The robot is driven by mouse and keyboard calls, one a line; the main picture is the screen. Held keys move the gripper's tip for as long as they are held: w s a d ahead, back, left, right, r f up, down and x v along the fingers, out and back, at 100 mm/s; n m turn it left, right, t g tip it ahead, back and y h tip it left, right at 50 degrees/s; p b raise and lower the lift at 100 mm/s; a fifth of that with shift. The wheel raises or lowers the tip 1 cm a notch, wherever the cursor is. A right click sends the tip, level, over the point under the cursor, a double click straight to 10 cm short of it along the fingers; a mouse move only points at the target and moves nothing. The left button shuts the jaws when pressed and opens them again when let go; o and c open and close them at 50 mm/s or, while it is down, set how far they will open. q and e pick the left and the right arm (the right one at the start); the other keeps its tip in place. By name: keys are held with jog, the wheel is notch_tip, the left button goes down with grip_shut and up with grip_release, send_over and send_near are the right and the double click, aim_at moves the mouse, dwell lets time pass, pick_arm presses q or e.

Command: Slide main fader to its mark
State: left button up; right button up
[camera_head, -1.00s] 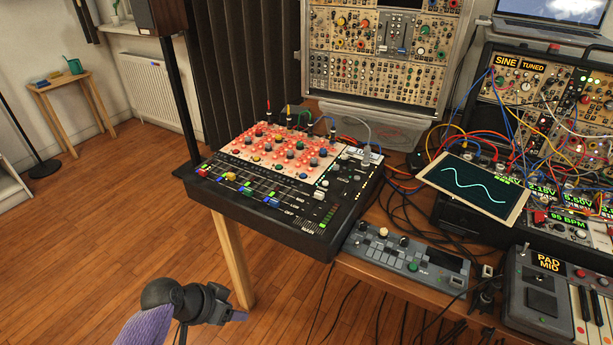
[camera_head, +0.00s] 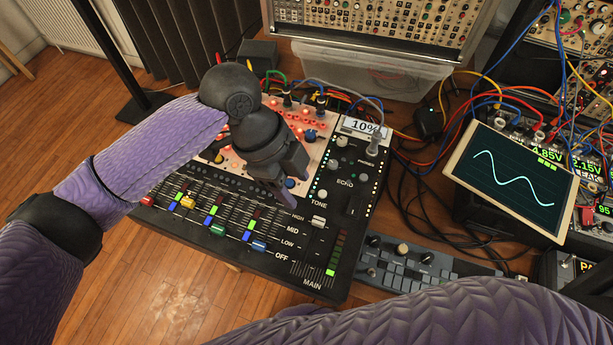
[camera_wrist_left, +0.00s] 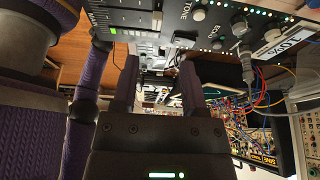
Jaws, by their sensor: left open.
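The black mixer (camera_head: 345,262) stands on the table. Its main fader (camera_head: 318,221) is a pale cap in the slot above the word MAIN, about level with the HIGH label (camera_head: 298,217). MID, LOW and OFF labels run down beside the slot. I cannot make out a separate mark. My left gripper (camera_head: 286,203) is above the mixer, left of the fader cap and apart from it, pointing down. In the left wrist view its two fingers (camera_wrist_left: 158,66) are apart with nothing between them. My right gripper is out of view.
Colored channel faders (camera_head: 218,229) lie left of the main slot. A display (camera_head: 364,127) reads 10%. Cables rise from the mixer's back. A small grey controller (camera_head: 415,262) is at its right, and a tablet (camera_head: 512,182) with a wave farther right. My right sleeve crosses the lower right.

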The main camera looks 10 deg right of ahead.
aim_at(317, 220)
pick_arm(q)
jog(key=b+x, duration=0.3)
jog(key=x, duration=0.6)
jog(key=shift+s+f, duration=0.15)
jog(key=shift+s, duration=0.1)
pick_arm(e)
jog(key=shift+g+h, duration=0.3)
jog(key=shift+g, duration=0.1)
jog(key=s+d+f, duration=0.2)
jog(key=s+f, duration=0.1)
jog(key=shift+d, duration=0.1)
pick_arm(q)
jog(key=shift+c, duration=0.3)
grip_shut()
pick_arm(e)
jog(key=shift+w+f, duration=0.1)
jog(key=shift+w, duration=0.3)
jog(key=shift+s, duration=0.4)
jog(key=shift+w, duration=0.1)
